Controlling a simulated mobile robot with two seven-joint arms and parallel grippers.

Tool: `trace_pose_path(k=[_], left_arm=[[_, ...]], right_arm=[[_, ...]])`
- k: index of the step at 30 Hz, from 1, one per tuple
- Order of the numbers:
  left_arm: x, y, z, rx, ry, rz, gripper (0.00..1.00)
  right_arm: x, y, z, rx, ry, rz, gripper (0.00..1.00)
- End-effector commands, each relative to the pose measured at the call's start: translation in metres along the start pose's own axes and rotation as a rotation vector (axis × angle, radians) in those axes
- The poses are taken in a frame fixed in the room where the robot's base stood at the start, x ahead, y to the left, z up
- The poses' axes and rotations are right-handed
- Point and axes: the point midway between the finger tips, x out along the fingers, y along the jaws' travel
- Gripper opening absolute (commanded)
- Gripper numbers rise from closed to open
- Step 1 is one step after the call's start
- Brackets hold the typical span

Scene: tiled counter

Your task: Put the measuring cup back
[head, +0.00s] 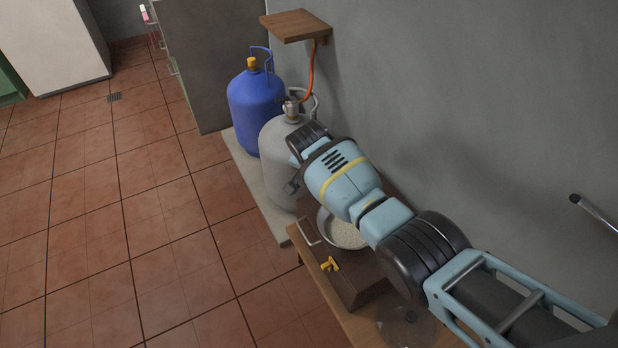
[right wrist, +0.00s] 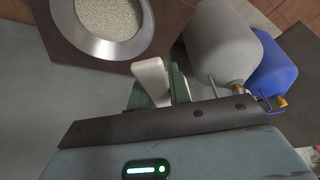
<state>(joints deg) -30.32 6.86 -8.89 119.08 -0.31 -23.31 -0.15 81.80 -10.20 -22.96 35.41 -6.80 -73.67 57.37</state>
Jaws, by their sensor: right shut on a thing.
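My right gripper (right wrist: 158,88) is shut on a white piece (right wrist: 151,82), seen between its green fingers in the right wrist view. The piece looks like part of the measuring cup; the rest of the cup is hidden. My left gripper is not in view.
A grey gas cylinder (head: 283,150) and a blue one (head: 253,110) stand close to my right wrist, by the wall. A small wooden shelf (head: 296,26) sticks out above them. A yellow tap-like piece (head: 330,264) is on the box front. The tiled floor (head: 130,220) at left is clear.

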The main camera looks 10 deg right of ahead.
Motion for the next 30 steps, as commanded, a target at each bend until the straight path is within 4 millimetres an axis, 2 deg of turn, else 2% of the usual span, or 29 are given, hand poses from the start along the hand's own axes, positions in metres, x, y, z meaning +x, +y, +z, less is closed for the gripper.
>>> trace_pose_path(k=[1,6,9,13,20,26,30], left_arm=[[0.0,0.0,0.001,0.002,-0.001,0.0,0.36],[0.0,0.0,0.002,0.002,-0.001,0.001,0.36],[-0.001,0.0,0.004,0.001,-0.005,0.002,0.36],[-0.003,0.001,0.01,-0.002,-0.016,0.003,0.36],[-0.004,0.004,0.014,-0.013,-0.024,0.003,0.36],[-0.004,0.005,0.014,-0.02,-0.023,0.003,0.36],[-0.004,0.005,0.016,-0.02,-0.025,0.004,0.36]], right_arm=[[-0.012,0.011,-0.023,0.015,0.011,0.005,0.0],[-0.051,0.037,-0.058,0.015,0.008,0.005,0.0],[-0.074,0.051,-0.068,-0.006,0.007,-0.001,0.0],[-0.104,0.068,-0.072,-0.049,0.006,-0.018,0.0],[-0.151,0.1,-0.058,-0.156,0.002,-0.06,0.0],[-0.185,0.13,-0.029,-0.272,0.0,-0.108,0.0],[-0.205,0.155,-0.002,-0.36,-0.002,-0.143,0.0]])
